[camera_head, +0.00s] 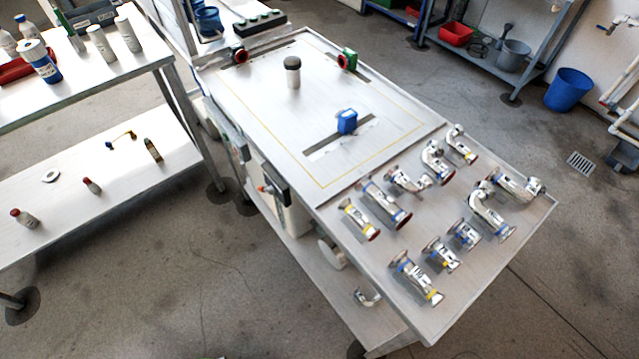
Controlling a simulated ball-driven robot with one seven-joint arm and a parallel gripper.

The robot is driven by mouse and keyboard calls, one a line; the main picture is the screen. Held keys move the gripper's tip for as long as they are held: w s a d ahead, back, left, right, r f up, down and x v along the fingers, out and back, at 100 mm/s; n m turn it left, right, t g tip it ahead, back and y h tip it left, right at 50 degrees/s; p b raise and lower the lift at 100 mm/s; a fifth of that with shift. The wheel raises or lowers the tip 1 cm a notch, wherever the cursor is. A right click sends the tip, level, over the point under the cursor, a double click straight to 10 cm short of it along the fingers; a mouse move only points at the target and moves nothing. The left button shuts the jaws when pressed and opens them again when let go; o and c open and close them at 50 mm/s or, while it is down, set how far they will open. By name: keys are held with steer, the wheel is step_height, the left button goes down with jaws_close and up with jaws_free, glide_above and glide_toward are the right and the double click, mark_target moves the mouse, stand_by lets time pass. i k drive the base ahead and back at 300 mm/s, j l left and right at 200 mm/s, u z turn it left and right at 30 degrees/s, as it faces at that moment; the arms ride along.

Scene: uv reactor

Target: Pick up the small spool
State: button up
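Several short metal pipe pieces with flanged ends lie on the right part of the metal table (330,190). Two of the shortest straight ones, a spool with yellow and blue bands (441,255) and a spool with a blue band (464,234), lie side by side near the front middle. I cannot tell which one is the small spool. Longer straight spools lie around them: one at the front (416,278), one at the left (358,218) and one beside it (384,205). My gripper is not in view.
Curved pipe pieces (490,212) lie at the right and back of the group. A bottle-laden shelf (90,75) stands left. Floor is free in front and right.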

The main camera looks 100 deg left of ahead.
mark_target(354, 221)
steer(key=u, duration=1.7)
steer(key=k+l+u, duration=0.15)
steer(key=l, duration=0.2)
steer(key=k+l+u, duration=0.15)
steer(key=l, duration=0.15)
steer(key=l+u, duration=0.1)
steer(key=l, duration=0.2)
steer(key=k, duration=0.05)
